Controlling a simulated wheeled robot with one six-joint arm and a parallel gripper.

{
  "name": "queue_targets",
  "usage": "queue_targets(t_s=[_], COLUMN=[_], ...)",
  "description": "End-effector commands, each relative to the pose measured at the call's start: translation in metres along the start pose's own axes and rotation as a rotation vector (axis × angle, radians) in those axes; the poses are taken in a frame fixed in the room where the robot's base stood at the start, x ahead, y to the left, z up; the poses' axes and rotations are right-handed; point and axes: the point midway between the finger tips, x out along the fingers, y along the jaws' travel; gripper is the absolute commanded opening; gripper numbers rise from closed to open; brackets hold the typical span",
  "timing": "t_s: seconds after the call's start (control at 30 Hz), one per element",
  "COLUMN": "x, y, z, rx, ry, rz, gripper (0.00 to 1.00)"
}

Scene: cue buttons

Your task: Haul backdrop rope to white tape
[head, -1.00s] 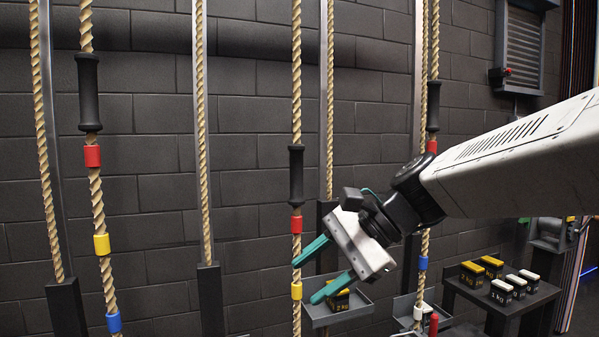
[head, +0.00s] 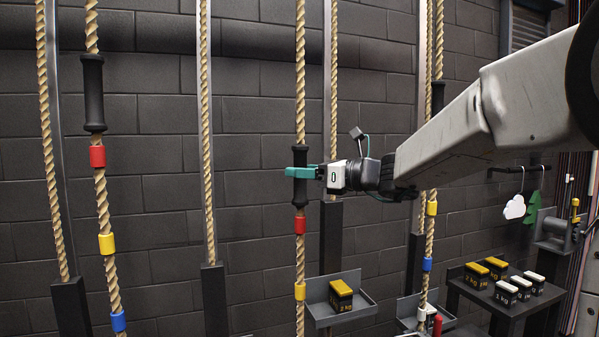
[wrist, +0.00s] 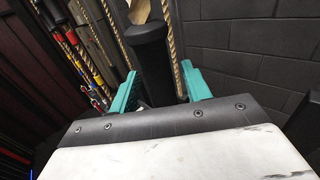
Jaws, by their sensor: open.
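The middle rope (head: 300,80) hangs upright with a black handle grip (head: 300,195), a red tape band and a yellow tape band (head: 300,291) below it. My gripper (head: 297,172) is open at the upper half of this grip. In the wrist view the black grip (wrist: 154,65) stands between the two teal fingers, with gaps beside it. A white tape band (head: 421,312) shows on the right rope (head: 426,235), below its yellow and blue bands. No white band shows on the middle rope. I cannot tell which rope is the backdrop's.
A left rope (head: 103,200) carries a black grip and red, yellow and blue bands. A tray (head: 362,312) with a black-and-yellow weight (head: 341,295) is below my arm. A weight table (head: 490,296), a white cloud (head: 515,207) and a green tree (head: 533,209) are at right.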

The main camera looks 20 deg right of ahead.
Motion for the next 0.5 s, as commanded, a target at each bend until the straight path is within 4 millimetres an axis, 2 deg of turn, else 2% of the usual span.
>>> queue_targets(t_s=[0.1, 0.37, 0.43, 0.5], x=[0.0082, 0.0096, 0.0095, 0.0094], y=[0.0004, 0.0002, 0.0002, 0.0002], z=[-0.0002, -0.0002, -0.0002, -0.0003], rx=[0.0, -0.001, -0.001, -0.001], ry=[0.001, 0.001, 0.001, 0.001], rz=[0.001, 0.0, 0.0, 0.0], gripper=[0.48, 0.48, 0.34, 0.14])
